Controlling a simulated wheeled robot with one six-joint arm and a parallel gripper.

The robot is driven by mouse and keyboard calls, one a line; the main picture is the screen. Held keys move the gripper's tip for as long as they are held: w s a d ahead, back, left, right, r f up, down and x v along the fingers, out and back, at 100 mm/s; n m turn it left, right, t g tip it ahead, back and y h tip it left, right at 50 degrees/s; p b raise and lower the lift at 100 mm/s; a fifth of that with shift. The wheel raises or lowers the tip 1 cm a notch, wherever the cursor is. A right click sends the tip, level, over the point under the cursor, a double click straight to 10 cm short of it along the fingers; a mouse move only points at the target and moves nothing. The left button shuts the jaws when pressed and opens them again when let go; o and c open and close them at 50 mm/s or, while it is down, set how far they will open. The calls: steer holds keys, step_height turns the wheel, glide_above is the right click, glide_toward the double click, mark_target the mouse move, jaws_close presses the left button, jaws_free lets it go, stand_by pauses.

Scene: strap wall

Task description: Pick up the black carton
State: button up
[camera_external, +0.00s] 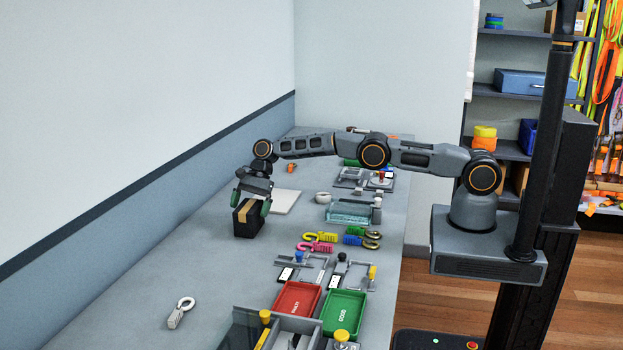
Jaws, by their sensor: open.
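The black carton (246,224) stands on the grey workbench (220,285), toward the wall side. It has a tan strip along its top. My gripper (251,206) points down at the carton from above, with its green-padded fingers apart. One finger shows at the carton's left side and the other at its right side near the top. I cannot tell whether either finger touches the carton.
A pale flat plate (284,202) lies just behind the carton. Pink hooks (318,243), a red tray (296,298) and a green tray (343,311) are to the right and front. A hook with a ring (179,314) lies at front left. The bench left of the carton is clear.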

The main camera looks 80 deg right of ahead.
steer(key=shift+a+f, duration=0.3)
steer(key=shift+f, duration=0.2)
steer(key=c, duration=1.1)
